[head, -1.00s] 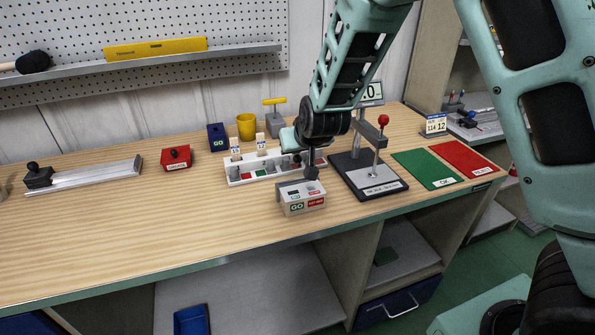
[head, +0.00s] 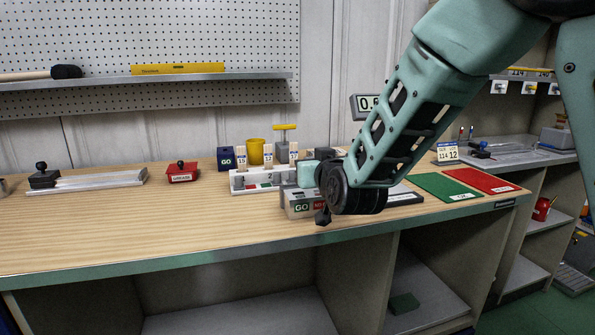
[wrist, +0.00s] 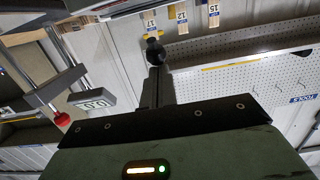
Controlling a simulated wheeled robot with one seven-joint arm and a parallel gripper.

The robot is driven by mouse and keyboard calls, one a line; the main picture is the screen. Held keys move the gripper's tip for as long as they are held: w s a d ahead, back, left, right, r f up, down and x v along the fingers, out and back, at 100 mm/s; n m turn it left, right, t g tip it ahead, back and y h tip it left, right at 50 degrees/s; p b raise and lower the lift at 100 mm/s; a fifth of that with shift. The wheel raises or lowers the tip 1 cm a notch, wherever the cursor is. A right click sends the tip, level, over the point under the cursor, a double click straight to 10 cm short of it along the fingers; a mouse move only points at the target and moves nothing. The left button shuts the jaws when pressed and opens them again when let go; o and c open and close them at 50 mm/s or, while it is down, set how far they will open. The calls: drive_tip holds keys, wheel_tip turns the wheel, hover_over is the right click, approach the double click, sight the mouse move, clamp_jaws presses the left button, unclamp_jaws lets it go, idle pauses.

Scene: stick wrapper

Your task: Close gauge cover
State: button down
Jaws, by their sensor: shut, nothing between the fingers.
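In the wrist view my gripper (wrist: 155,52) shows as a thin dark shut shape with nothing held.
A white rack (head: 250,184) stands behind the box. The gauge stand's display (head: 366,105) is partly behind my arm; its red knob (wrist: 62,120) shows in the wrist view. Green (head: 447,187) and red (head: 483,179) mats lie right. The bench front left is clear.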

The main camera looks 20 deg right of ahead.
drive_tip(key=shift+s+f+t+b, duration=0.6)
drive_tip(key=shift+f+t+b, duration=0.4)
drive_tip(key=shift+b, duration=2.3)
drive_tip(key=shift+s+f+t+b, duration=0.55)
drive_tip(key=shift+f+t+b, duration=0.45)
drive_tip(key=shift+b, duration=2.25)
drive_tip(key=shift+s+t+b, duration=0.15)
drive_tip(key=shift+t+b, duration=0.35)
drive_tip(key=shift+b, duration=0.7)
drive_tip(key=shift+r+b, duration=0.1)
drive_tip(key=shift+b, duration=0.25)
drive_tip(key=shift+r, duration=0.1)
